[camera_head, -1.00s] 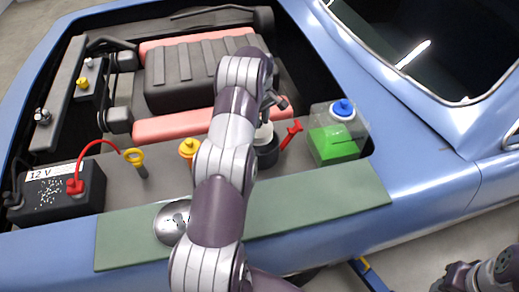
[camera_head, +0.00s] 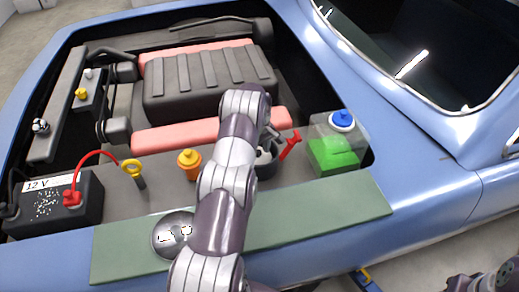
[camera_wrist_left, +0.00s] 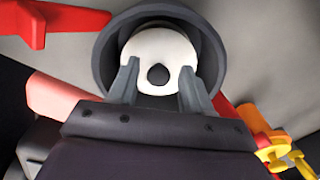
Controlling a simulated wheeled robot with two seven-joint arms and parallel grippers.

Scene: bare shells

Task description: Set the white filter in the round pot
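The round pot is a dark open cup (camera_head: 267,170) in the grey panel, partly hidden by my left arm in the head view. In the left wrist view its wide rim (camera_wrist_left: 103,62) surrounds the white filter (camera_wrist_left: 158,45), a pale round piece with a dark centre hole. My left gripper (camera_wrist_left: 158,78) has one finger against each side of the filter and appears shut on it. The filter (camera_head: 263,157) sits low within the pot's rim; whether it touches the bottom is hidden. My right gripper is not in view; only part of my right arm shows at bottom right.
A red lever (camera_head: 290,143) stands close beside the pot. A green-filled tank with a blue cap (camera_head: 342,120) is to its right, an orange cap (camera_head: 189,160) to its left. A battery (camera_head: 50,205) is at far left. A metal dish (camera_head: 172,236) lies on the green mat (camera_head: 330,208).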

